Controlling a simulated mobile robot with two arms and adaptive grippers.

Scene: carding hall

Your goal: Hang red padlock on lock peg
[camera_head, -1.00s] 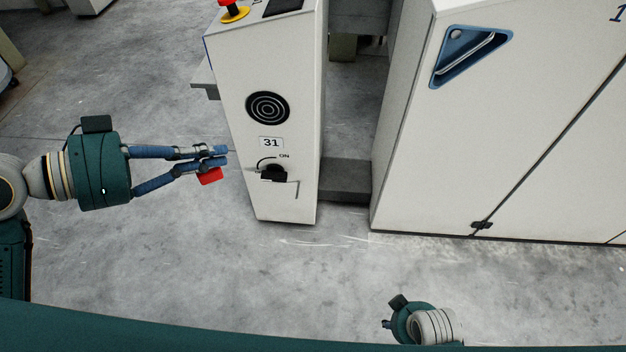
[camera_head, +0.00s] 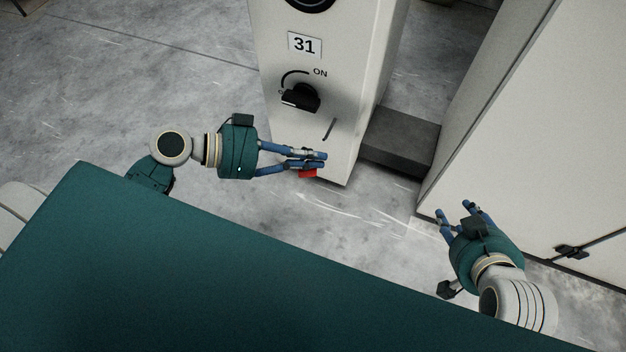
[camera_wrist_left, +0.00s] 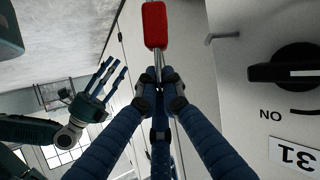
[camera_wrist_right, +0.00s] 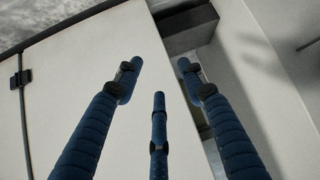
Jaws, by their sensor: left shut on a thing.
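The red padlock (camera_head: 308,173) hangs at the fingertips of my left gripper (camera_head: 322,160), in front of the lower part of the white control post (camera_head: 345,100). In the left wrist view the padlock's red body (camera_wrist_left: 155,25) sticks out beyond the fingers, which are shut on its metal shackle (camera_wrist_left: 157,60). The lock peg (camera_head: 329,129), a thin bent rod, stands out from the post just above the left fingertips. It shows empty in the left wrist view (camera_wrist_left: 222,37), beside the padlock and apart from it. My right gripper (camera_head: 455,208) is open and empty.
A black rotary switch (camera_head: 300,97) marked ON sits above the peg, under the label 31 (camera_head: 304,44). A large white cabinet (camera_head: 510,150) stands close to my right gripper. A dark grey step (camera_head: 398,143) lies between post and cabinet. Open floor lies left.

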